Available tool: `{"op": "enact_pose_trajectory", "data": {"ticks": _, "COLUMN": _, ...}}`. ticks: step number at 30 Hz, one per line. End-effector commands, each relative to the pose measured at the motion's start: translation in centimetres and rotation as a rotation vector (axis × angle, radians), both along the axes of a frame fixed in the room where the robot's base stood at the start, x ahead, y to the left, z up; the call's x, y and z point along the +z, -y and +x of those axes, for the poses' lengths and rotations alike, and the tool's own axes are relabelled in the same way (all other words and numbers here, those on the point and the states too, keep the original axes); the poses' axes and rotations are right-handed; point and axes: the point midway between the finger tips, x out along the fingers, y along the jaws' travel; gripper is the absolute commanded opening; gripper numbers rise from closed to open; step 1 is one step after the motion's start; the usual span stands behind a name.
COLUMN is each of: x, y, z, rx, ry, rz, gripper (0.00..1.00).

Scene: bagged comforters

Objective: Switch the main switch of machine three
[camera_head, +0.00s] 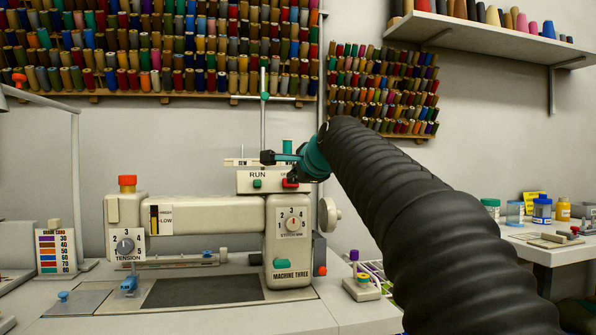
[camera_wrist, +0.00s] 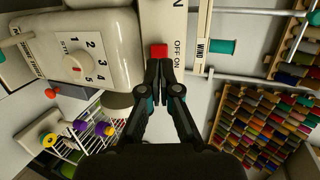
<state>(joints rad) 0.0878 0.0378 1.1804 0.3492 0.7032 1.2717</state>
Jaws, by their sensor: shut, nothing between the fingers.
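Machine three (camera_head: 291,250) is a cream sewing machine labelled MACHINE THREE. A panel (camera_head: 244,176) on its top right bears the word RUN, a green button (camera_head: 257,183) and a red switch (camera_head: 289,184). In the wrist view the red switch (camera_wrist: 158,50) sits beside the words OFF and ON. My gripper (camera_head: 292,178) is at the panel's right end and partly covers the switch and its label in the head view. In the wrist view my gripper (camera_wrist: 159,64) is shut and empty, its fingertips right at the switch's edge. I cannot tell whether they touch it.
A thread stand rod (camera_head: 263,110) rises behind the panel. Spool racks (camera_head: 180,95) cover the wall. A side table (camera_head: 555,252) with jars stands at right.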

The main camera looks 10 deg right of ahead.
Motion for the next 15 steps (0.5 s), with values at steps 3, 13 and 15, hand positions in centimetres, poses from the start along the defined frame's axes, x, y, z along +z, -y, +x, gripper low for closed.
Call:
{"op": "enact_pose_trajectory", "data": {"ticks": 3, "x": -0.5, "y": -0.2, "z": 1.5, "rx": 0.001, "ry": 0.0, "rz": -0.001, "gripper": 0.0}}
{"op": "enact_pose_trajectory", "data": {"ticks": 13, "x": -0.8, "y": -0.4, "z": 2.7, "rx": 0.0, "ry": 0.002, "rz": 0.0, "gripper": 0.0}}
{"op": "enact_pose_trajectory", "data": {"ticks": 15, "x": -0.8, "y": -0.4, "z": 2.7, "rx": 0.0, "ry": 0.002, "rz": 0.0, "gripper": 0.0}}
